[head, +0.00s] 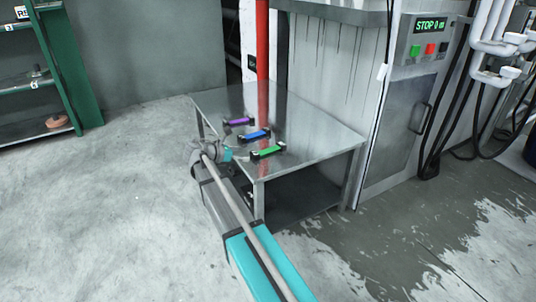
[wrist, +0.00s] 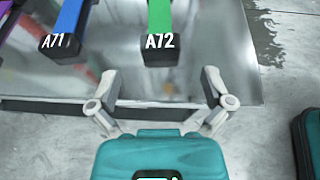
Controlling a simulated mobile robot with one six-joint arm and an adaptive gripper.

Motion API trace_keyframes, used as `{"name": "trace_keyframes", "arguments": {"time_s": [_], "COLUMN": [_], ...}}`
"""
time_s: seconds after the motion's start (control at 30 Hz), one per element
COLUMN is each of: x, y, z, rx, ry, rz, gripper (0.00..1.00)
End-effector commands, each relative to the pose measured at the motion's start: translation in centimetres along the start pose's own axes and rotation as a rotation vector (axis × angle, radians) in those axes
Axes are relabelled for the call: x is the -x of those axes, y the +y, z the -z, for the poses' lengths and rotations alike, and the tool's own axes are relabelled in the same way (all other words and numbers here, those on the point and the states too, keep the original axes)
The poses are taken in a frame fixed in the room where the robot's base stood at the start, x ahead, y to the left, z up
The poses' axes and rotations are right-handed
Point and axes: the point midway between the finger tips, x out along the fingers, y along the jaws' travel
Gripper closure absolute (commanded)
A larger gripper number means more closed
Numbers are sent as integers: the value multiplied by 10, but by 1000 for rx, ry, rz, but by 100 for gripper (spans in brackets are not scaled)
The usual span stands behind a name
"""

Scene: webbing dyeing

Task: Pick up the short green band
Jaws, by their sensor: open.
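The green band (head: 267,152) lies on the metal table, nearest its front edge. In the wrist view the green band (wrist: 159,17) is at the top centre, with a black end piece marked A72; its far end is cut off by the frame. My gripper (wrist: 160,84) is open and empty, its two fingers spread apart over the table's edge region, short of the green band's black end. In the head view my arm reaches the table's near left edge, and the fingers cannot be made out clearly.
On the metal table (head: 318,138), a blue band (head: 256,135) marked A71 and a purple band (head: 238,121) lie beyond the green one. A red pipe (head: 263,40) rises behind the table. A control cabinet (head: 400,120) stands at the right. The table's right side is clear.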

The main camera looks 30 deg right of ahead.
Motion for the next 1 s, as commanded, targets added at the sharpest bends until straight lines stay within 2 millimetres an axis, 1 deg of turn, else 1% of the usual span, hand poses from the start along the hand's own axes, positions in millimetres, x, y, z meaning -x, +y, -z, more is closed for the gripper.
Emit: {"name": "trace_keyframes", "arguments": {"time_s": [0.07, 0.47, 0.57, 0.9, 1.0], "x": [-3, -6, -12, -49, -54], "y": [0, 0, 0, 0, 0], "z": [0, 0, 0, 1, 0], "rx": [0, 0, 0, 0, 0], "ry": [0, 0, 0, 0, 0], "rz": [0, 0, 1, 1, 1], "gripper": [0, 0, 0, 0, 0]}}
